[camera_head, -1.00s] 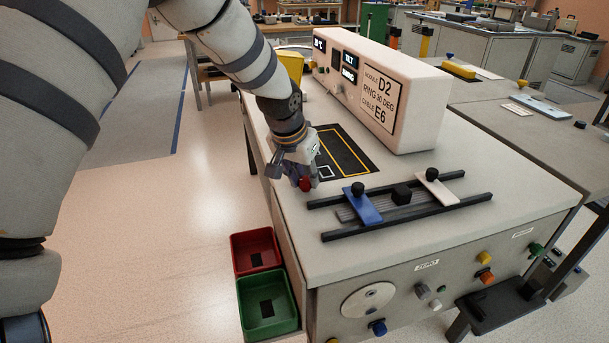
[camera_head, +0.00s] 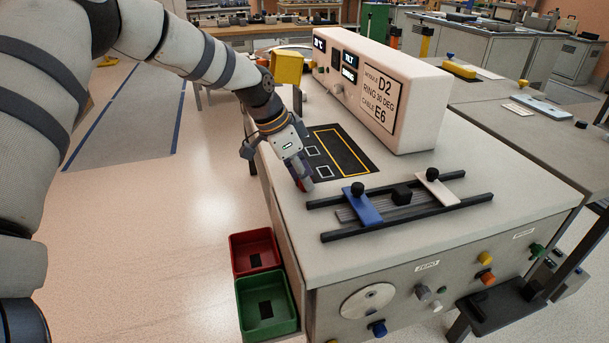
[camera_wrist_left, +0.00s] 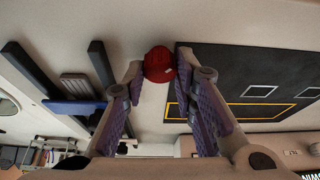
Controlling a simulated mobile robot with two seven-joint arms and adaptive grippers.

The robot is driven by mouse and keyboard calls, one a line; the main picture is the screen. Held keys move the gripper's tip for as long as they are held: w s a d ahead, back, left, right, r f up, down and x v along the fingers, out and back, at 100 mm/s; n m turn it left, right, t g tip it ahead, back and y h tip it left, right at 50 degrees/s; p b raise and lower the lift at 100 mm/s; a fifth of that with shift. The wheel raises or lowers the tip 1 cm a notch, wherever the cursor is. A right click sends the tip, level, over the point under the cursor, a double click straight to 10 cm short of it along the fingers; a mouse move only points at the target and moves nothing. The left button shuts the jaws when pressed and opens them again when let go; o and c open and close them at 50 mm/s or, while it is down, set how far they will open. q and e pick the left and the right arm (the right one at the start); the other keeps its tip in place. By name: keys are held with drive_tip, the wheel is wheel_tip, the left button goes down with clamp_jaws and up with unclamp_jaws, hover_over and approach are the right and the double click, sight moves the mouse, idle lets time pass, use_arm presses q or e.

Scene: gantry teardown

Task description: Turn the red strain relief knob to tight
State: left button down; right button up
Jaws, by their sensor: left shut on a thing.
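The red strain relief knob (camera_wrist_left: 158,62) shows between the fingertips of my left gripper (camera_wrist_left: 158,72) in the left wrist view. In the head view my left gripper (camera_head: 301,182) points down and to the right at the left edge of the grey bench top (camera_head: 430,235). Its fingers are shut on the knob and cover most of it there, leaving only a little red in sight. I cannot read the knob's angle or any tight mark. My right gripper is not in view.
A black mat with yellow lines (camera_head: 350,150) lies beside the gripper, with a white module box (camera_head: 385,95) behind. Black rails (camera_head: 400,217) carry blue and white clamps to the right. Red (camera_head: 255,250) and green bins (camera_head: 268,303) stand below the bench's left side.

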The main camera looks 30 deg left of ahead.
use_arm(q)
drive_tip(key=m, duration=0.1)
drive_tip(key=m+g+b, duration=0.1)
drive_tip(key=m, duration=0.1)
drive_tip(key=m+h+b, duration=0.1)
drive_tip(key=m, duration=0.1)
drive_tip(key=shift+w+a+f+g, duration=0.1)
drive_tip(key=shift+f+g, duration=0.25)
drive_tip(key=shift+g, duration=0.05)
drive_tip(key=shift+r+m+g+h+b, duration=0.15)
drive_tip(key=shift+m+g+b, duration=0.3)
drive_tip(key=shift+m, duration=0.65)
drive_tip(key=shift+r+m+g+h+b, duration=0.2)
drive_tip(key=shift+m+b, duration=0.35)
drive_tip(key=shift+m, duration=0.55)
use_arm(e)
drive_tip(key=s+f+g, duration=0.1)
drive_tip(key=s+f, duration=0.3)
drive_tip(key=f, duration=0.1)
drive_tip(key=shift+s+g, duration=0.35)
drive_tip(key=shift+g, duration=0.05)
use_arm(q)
drive_tip(key=shift+f, duration=0.15)
drive_tip(key=c, duration=1.3)
unclamp_jaws()
drive_tip(key=shift+w, duration=0.1)
drive_tip(key=v, duration=1.2)
drive_tip(key=shift+w, duration=0.1)
